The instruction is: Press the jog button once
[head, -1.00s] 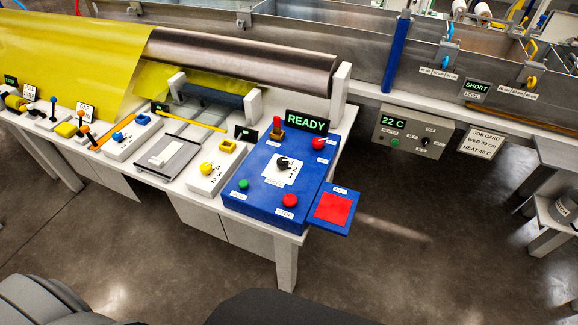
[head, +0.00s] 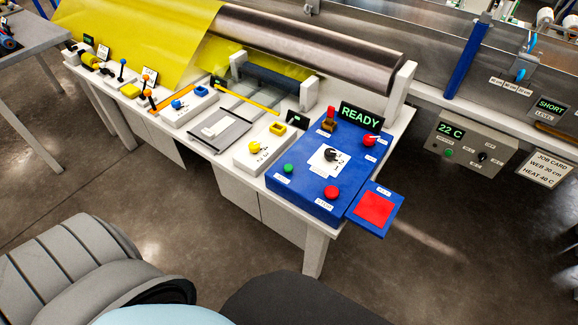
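The blue control console (head: 312,182) stands at the right end of the white bench. It carries a green button (head: 288,168) at its front left, a red button (head: 331,192) at its front right, a black dial (head: 331,154) on a white plate, a red-topped lever (head: 329,118) and a red knob (head: 371,139) at the back. Its labels are too small to read, so I cannot tell which button is the jog button. A display (head: 361,115) behind it reads READY. A red square pad (head: 374,208) sits on a blue plate at its right. Neither gripper is in view.
A white box with a yellow knob (head: 254,147) stands left of the console. A yellow web (head: 140,30) and a dark roller (head: 310,45) lie behind. A grey heater box (head: 462,150) reading 22 C is at the right.

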